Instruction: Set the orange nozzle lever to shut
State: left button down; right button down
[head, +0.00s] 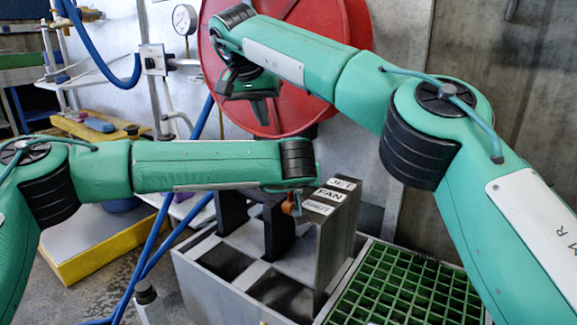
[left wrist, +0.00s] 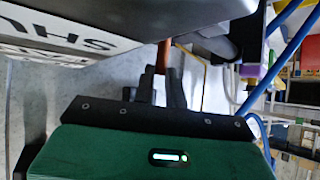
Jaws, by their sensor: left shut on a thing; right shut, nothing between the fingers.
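The orange nozzle lever (head: 290,208) shows as a small orange piece beside the labelled grey panel (head: 341,232). The panel's top carries the labels JET, FAN and SHUT (head: 318,207); I cannot tell which one the lever points at. In the left wrist view the lever is an orange-brown rod (left wrist: 163,56), with the SHUT label (left wrist: 82,35) at upper left. My left gripper (left wrist: 161,88) is shut on the rod; my own wrist mostly hides this gripper in the head view. My right gripper (head: 262,112) is shut and empty, raised in front of the red reel.
A large red reel (head: 345,35) stands at the back wall. A green grating (head: 400,290) lies front right, beside a grey compartmented frame (head: 205,285). Blue hoses (head: 165,225) run down at left. A yellow-edged platform (head: 85,262) is at far left.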

jog(key=shift+n+g+h, duration=0.3)
jog(key=shift+g+h, duration=0.3)
jog(key=shift+g, duration=0.2)
jog(key=x, duration=0.4)
jog(key=d+x, duration=0.1)
jog(key=x, duration=0.4)
jog(key=s+x, duration=0.1)
jog(key=x, duration=0.4)
jog(key=shift+d, duration=0.25)
jog(key=shift+s+a, duration=0.1)
jog(key=shift+s, duration=0.05)
